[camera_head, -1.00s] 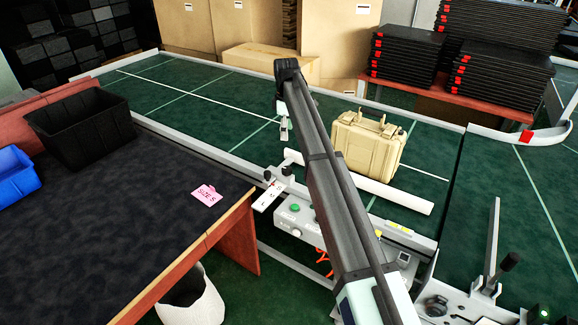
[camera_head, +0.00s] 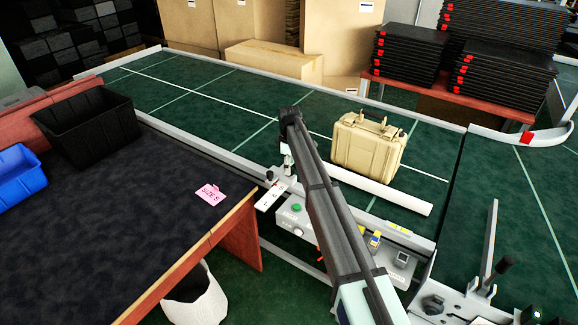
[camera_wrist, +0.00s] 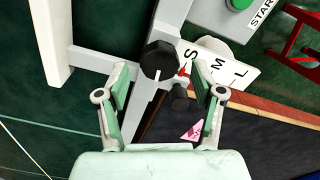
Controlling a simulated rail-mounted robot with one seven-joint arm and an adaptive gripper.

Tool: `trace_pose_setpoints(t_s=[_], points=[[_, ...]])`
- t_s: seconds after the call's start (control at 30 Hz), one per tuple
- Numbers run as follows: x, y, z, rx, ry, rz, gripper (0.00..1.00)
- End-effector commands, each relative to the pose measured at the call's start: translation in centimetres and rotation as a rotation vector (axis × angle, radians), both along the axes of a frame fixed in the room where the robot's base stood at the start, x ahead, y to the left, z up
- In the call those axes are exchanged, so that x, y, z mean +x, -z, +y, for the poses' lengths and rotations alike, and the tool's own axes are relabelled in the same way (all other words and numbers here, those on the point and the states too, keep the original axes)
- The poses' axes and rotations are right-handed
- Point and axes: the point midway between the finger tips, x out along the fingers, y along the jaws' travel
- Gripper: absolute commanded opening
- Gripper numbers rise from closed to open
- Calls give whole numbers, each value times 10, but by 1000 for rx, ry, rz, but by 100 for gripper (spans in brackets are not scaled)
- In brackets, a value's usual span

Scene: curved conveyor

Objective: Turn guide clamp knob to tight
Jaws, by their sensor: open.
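A large black knob (camera_wrist: 159,60) with a white pointer line sits on a pale grey bracket in the wrist view. A smaller black knob (camera_wrist: 180,98) is just below and right of it, beside a white size plate (camera_wrist: 225,66) marked S, M, L with a red pointer. My gripper (camera_wrist: 160,78) is open, with one finger left of the knobs and one right. The large knob shows between the fingertips, apart from both; the height gap is unclear. In the head view my gripper (camera_head: 287,160) is low over the bracket, where one black knob (camera_head: 269,175) shows and the other is hidden.
A white guide bar (camera_head: 375,190) runs along the green conveyor (camera_head: 230,95), in front of a tan case (camera_head: 365,143). A control box (camera_head: 300,220) with a green button stands by the bracket. A dark table (camera_head: 120,210) with a black bin (camera_head: 88,130) is on the left.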

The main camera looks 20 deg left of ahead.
Motion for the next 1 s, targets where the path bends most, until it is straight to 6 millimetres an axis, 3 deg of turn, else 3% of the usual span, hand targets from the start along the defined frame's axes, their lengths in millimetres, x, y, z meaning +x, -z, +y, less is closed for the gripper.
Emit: trace_pose_setpoints(t_s=[0.2, 0.5, 0.67, 0.7, 1.0], points=[[0, 15, 0, 0, 0, 0, 67], [0, 16, 0, 0, 0, -1, 67], [0, 16, 0, 0, 0, 0, 11], [0, 16, 0, 0, 0, 0, 7], [0, 17, 0, 0, 16, 0, 7]])
